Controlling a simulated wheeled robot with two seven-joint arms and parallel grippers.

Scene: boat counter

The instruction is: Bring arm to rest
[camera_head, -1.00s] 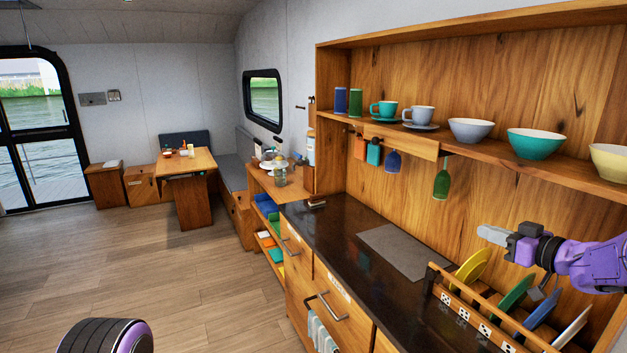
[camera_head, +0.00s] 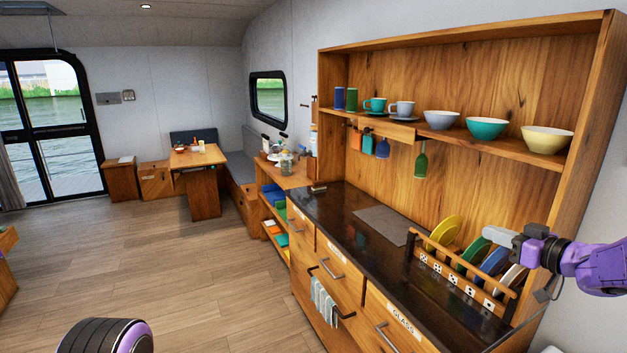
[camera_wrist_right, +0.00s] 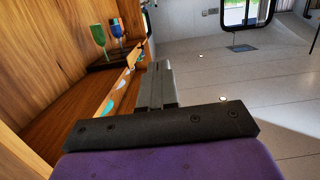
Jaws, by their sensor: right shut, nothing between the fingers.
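My right gripper (camera_head: 490,238) is at the right of the head view, on a purple arm that comes in from the right edge. It is shut and empty, in front of the plate rack's right end as seen from the head. In the right wrist view its closed fingers (camera_wrist_right: 154,84) point away from the camera, beside the wooden shelf. Only a dark, purple-edged round part of my left arm shows at the bottom left of the head view. My left gripper is out of view.
The dark counter (camera_head: 345,217) holds a plate rack (camera_head: 450,272) with several coloured plates. The shelf above carries cups and bowls, including a yellow bowl (camera_head: 547,140). Glasses hang below it. A dining table (camera_head: 200,156) stands at the back. The wooden floor (camera_head: 170,255) at left is clear.

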